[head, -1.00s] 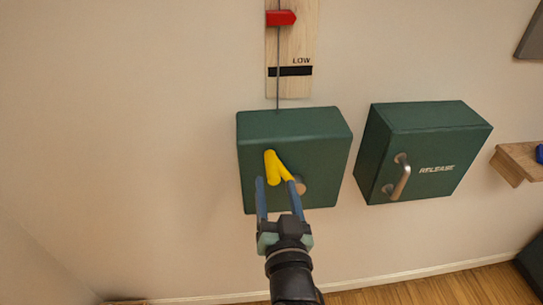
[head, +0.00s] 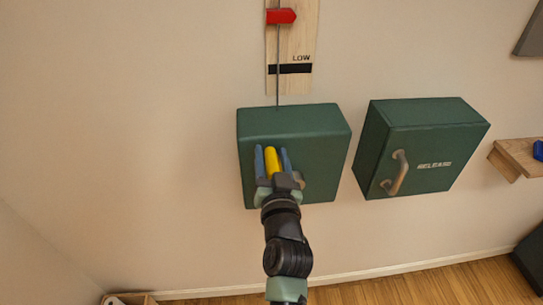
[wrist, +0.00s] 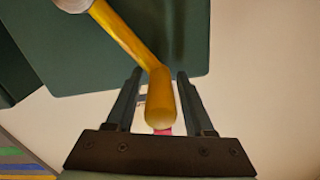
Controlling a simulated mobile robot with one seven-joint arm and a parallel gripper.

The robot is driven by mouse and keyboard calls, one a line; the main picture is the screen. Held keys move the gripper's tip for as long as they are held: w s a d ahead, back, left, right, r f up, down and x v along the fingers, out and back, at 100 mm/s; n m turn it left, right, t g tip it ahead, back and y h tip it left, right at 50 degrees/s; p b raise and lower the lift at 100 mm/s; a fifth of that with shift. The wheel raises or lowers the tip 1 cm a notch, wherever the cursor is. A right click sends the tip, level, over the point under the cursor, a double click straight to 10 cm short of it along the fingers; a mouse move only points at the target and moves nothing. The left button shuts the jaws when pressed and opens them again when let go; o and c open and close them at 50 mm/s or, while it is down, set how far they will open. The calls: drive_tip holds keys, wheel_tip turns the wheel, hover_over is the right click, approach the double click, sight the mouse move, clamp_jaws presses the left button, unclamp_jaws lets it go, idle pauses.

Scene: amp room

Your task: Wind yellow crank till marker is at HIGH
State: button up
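The yellow crank (head: 271,160) is on the front of the left green box (head: 318,135). My gripper (head: 272,154) is at its handle, one finger on each side. In the wrist view the handle (wrist: 160,100) lies between the fingers of my gripper (wrist: 158,78), with a gap on both sides, so the gripper is open. The crank's arm runs up left to a round hub (wrist: 72,4). The red marker (head: 281,16) is on the wooden scale (head: 298,45), above the LOW label (head: 301,58). HIGH is out of view.
A second green box (head: 440,135) marked RELEASE, with a metal handle (head: 398,172), is on the wall to the right. A small wooden shelf (head: 519,158) with a blue thing on it is farther right. The wall left of the crank box is clear.

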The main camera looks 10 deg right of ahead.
drive_tip(key=c, duration=0.7)
clamp_jaws()
drive_tip(key=shift+a+f, duration=0.1)
drive_tip(key=shift+a, duration=0.15)
